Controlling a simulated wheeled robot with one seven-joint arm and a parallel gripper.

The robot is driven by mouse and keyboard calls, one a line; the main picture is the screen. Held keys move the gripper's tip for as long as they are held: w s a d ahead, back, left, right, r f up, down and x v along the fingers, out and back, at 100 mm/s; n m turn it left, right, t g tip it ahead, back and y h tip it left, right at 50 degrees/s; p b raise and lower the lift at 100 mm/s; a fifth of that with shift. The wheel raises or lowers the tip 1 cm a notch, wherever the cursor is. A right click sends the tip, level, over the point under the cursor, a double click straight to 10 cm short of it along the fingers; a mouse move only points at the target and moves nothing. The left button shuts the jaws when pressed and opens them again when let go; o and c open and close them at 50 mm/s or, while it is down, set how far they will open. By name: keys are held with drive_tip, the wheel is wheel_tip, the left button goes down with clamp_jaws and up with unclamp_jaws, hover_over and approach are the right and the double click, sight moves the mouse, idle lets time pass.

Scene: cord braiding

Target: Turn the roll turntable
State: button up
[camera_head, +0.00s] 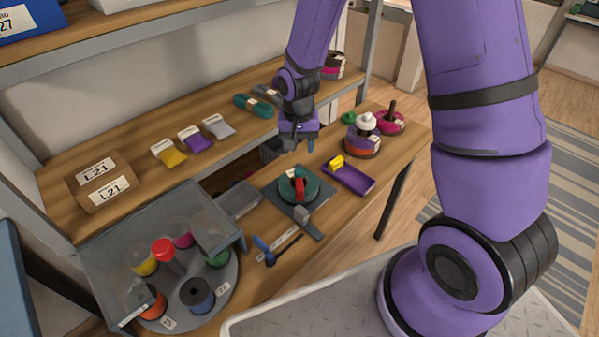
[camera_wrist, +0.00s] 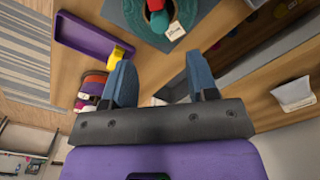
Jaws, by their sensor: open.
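The roll turntable (camera_head: 227,289) is a grey round disc at the lower left in the head view, partly under a clear angled cover (camera_head: 105,262). It bears several coloured rolls, among them an orange roll (camera_head: 152,303), a blue roll (camera_head: 197,295) and a yellow roll (camera_head: 140,260). The turntable is not seen in the wrist view.
A green roll with a red part (camera_head: 299,187) sits on a grey plate, also in the wrist view (camera_wrist: 160,18). A purple tray (camera_head: 350,177) is right of it. A dark blue tool (camera_head: 264,250) lies near the turntable. A carton (camera_head: 103,183) stands on the shelf behind.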

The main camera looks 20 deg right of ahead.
sight(299, 171)
wheel_tip(299, 171, down, 10)
drive_tip(key=shift+f, duration=0.1)
idle(0.4)
drive_tip(key=c, duration=0.9)
